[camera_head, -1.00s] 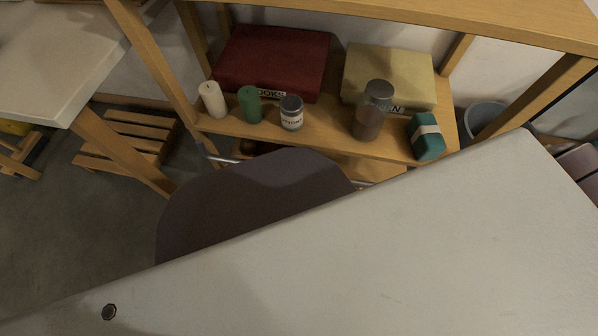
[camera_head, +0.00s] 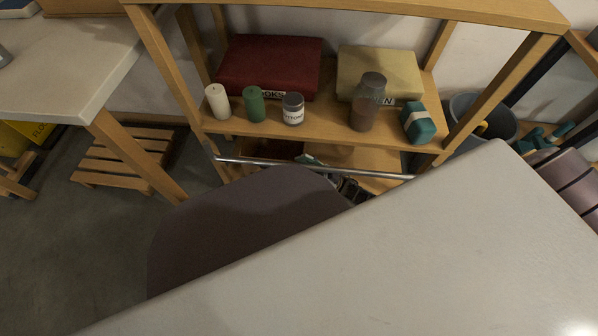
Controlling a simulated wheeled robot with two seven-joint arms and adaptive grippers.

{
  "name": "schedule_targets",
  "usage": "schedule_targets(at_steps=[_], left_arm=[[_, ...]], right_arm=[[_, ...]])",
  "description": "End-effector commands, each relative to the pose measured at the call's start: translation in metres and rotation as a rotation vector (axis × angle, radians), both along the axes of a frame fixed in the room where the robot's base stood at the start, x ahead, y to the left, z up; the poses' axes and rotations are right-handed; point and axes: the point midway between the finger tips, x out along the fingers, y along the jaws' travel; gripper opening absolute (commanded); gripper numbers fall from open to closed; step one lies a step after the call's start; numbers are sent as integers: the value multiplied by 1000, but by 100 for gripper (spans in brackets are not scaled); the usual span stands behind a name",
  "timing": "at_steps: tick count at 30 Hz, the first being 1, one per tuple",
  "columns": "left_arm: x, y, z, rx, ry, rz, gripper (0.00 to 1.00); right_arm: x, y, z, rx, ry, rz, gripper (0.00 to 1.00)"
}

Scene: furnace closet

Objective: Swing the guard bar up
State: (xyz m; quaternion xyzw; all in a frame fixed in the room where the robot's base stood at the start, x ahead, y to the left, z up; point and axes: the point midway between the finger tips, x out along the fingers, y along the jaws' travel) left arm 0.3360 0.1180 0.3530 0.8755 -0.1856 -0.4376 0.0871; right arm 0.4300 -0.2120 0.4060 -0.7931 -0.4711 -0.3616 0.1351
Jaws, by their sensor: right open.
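The guard bar (camera_head: 250,162) is a thin metal rod. It runs across the front of the shelf unit below the middle shelf, near level, and its right end shows by the right post. My right gripper (camera_head: 347,188) is dark and partly hidden. It shows just under the right half of the bar, in front of the lower shelf, and is open. I cannot tell whether it touches the bar. My left gripper is not in view.
The middle shelf (camera_head: 330,128) holds a red box (camera_head: 270,65), a cream box (camera_head: 385,72), a white candle (camera_head: 217,103), a green candle (camera_head: 254,105), a small jar (camera_head: 293,110), a brown bottle (camera_head: 367,105) and a teal block (camera_head: 418,125). A bucket (camera_head: 505,115) stands right.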

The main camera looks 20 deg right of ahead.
Motion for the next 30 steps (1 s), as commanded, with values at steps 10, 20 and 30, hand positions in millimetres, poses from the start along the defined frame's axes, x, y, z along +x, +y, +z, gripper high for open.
schedule_targets(at_steps=[10,20,30], left_arm=[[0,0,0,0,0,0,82],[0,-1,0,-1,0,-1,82],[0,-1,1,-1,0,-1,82]], right_arm=[[9,-3,6,0,0,1,41],[8,-3,6,0,0,1,23],[8,-3,6,0,0,1,0]])
